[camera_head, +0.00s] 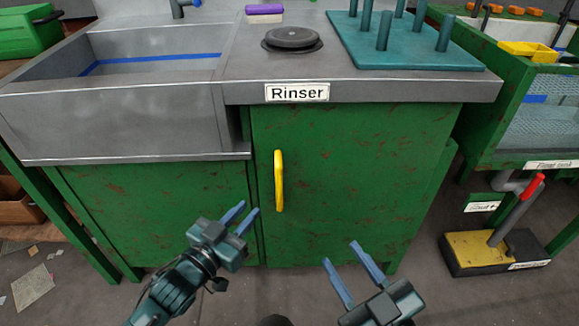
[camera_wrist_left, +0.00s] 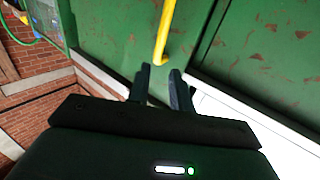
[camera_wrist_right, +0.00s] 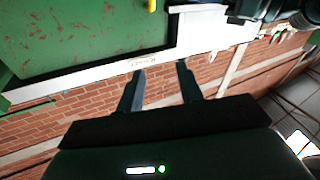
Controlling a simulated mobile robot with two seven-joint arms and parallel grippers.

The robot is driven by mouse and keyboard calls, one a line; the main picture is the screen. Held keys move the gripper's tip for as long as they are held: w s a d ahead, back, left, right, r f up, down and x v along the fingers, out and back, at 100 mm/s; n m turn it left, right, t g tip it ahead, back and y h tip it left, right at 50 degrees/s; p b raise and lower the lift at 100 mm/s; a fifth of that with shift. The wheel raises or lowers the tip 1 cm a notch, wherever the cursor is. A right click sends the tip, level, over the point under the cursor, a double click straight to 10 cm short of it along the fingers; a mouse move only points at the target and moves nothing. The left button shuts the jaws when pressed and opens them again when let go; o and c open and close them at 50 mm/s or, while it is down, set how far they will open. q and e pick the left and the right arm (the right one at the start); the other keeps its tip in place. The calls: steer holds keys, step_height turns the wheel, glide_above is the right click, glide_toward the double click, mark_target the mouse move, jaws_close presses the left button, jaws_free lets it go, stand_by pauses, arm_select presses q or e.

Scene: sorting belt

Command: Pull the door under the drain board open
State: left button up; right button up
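The green cabinet door (camera_head: 350,170) under the drain board (camera_head: 400,88) is shut. It carries a vertical yellow handle (camera_head: 279,181) near its left edge. My left gripper (camera_head: 240,215) is open and empty, in front of the door to the lower left of the handle. In the left wrist view the yellow handle (camera_wrist_left: 164,38) stands just beyond the open left fingers (camera_wrist_left: 160,78), apart from them. My right gripper (camera_head: 347,268) is open and empty, low in front of the door and right of the handle. The right fingers also show in the right wrist view (camera_wrist_right: 160,78).
A steel sink (camera_head: 140,115) is at the left. A round black rinser (camera_head: 292,39) and a teal peg rack (camera_head: 400,50) stand on the drain board. A yellow and black pedal box (camera_head: 490,252) with a red-tipped lever (camera_head: 520,205) stands on the floor at right.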

mark_target(277, 179)
arm_select(q)
steer(key=b+x, duration=0.4)
steer(key=x, duration=0.9)
steer(key=shift+w+d, duration=0.1)
arm_select(e)
steer(key=shift+w+a+m+y, duration=0.1)
steer(key=shift+a+m+y, duration=0.2)
steer(key=shift+a+y, duration=0.1)
arm_select(q)
steer(key=shift+c, duration=0.4)
arm_select(e)
steer(key=shift+r+t, duration=0.15)
steer(key=shift+t, duration=0.15)
arm_select(q)
jaws_close()
arm_select(e)
steer(key=shift+w, duration=0.1)
